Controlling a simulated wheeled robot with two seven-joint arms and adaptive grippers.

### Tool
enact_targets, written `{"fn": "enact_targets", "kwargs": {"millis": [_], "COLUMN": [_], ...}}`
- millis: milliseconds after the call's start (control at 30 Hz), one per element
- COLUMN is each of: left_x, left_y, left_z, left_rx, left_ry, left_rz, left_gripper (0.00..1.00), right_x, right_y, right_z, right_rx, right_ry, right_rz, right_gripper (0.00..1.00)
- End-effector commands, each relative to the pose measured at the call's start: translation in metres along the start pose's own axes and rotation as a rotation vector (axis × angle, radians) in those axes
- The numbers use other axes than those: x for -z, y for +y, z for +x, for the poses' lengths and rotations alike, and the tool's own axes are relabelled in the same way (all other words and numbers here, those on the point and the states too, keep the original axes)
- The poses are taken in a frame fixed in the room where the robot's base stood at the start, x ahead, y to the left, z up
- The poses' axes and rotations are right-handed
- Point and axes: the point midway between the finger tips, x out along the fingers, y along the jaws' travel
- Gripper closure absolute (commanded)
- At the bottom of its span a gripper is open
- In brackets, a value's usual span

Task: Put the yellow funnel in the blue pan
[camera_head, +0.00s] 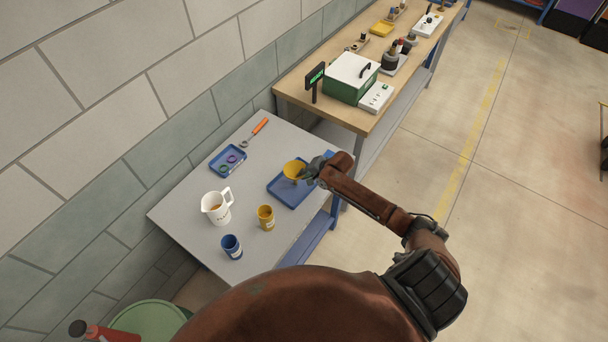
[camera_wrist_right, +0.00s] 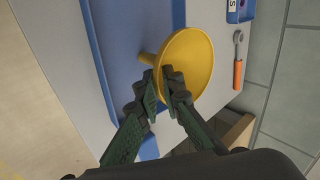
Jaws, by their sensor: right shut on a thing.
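The yellow funnel (camera_head: 293,168) is held by my right gripper (camera_head: 309,173) over the back part of the blue pan (camera_head: 291,197) on the grey table. In the right wrist view the gripper (camera_wrist_right: 167,78) is shut on the funnel (camera_wrist_right: 197,60) near its rim. The funnel's spout sticks out to the left there, over the pan's flat floor (camera_wrist_right: 135,25). I cannot tell whether the funnel touches the pan. My left gripper is in neither view.
A small blue tray with rings (camera_head: 212,168) and an orange-handled tool (camera_head: 260,126) lie at the back. A white jug (camera_head: 215,209), a yellow cup (camera_head: 265,220) and a blue cup (camera_head: 231,250) stand left of the pan. A wooden bench (camera_head: 300,84) adjoins behind.

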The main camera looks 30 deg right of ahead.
Motion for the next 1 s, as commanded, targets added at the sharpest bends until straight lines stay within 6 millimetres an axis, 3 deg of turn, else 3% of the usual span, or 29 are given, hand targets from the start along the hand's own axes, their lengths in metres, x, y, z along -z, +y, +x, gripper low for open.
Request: {"fn": "enact_targets", "kwargs": {"millis": [367,400,633,1000], "left_x": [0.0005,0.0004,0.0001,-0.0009], "left_y": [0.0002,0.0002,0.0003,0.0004], "left_z": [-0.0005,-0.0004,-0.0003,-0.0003], "left_rx": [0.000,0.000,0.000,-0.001], "left_ry": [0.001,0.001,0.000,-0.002], "left_rz": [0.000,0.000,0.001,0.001], "left_gripper": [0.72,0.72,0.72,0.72], "right_x": [-0.0008,-0.0005,-0.0006,0.0001], "right_y": [0.0028,0.0026,0.0026,0.0018], "right_z": [0.0035,0.0032,0.0030,-0.0051], "right_rx": [0.000,0.000,0.000,0.000], "right_ry": [0.000,0.000,0.000,0.000], "right_rz": [-0.001,-0.001,-0.001,0.000], "right_gripper": [1.00,0.90,0.76,0.76]}}
